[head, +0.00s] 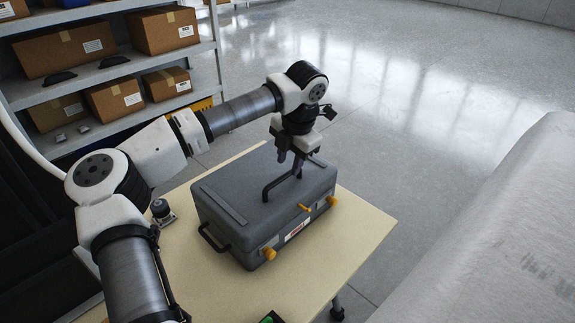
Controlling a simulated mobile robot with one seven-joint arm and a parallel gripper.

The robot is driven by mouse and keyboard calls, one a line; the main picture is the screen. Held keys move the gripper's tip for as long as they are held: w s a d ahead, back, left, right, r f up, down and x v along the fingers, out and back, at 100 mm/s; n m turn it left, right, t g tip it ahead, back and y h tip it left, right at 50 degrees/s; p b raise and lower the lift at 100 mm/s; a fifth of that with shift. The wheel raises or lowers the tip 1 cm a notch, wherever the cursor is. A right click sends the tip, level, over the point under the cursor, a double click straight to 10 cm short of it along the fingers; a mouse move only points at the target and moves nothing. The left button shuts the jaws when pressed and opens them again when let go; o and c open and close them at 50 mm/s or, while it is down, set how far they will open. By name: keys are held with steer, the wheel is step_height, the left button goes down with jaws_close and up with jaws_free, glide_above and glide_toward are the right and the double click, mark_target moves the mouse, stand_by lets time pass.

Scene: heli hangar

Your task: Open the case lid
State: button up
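The grey case (240,217) stands on the table with its lid (228,198) down. A dark bar handle (274,185) rises from the top of the lid. Orange latches sit on the front side, one near the left corner (269,254) and one near the right (332,200), with a small orange piece (304,208) between them. My gripper (291,167) points down over the rear right part of the lid, at the far end of the handle. Its fingertips overlap the handle in this view; whether they touch or grip it cannot be told.
The pale table (345,240) has free room right of the case. A small dark knob-like object (161,210) is left of the case, and a dark object with green (270,317) lies at the front edge. Shelves with cardboard boxes (65,50) stand behind left. A pale covered surface (500,240) is at right.

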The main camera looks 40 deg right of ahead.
mark_target(287, 174)
steer(key=shift+w+f, duration=0.2)
steer(key=shift+f, duration=0.65)
steer(key=shift+w+f, duration=0.15)
steer(key=shift+f, duration=0.65)
jaws_close()
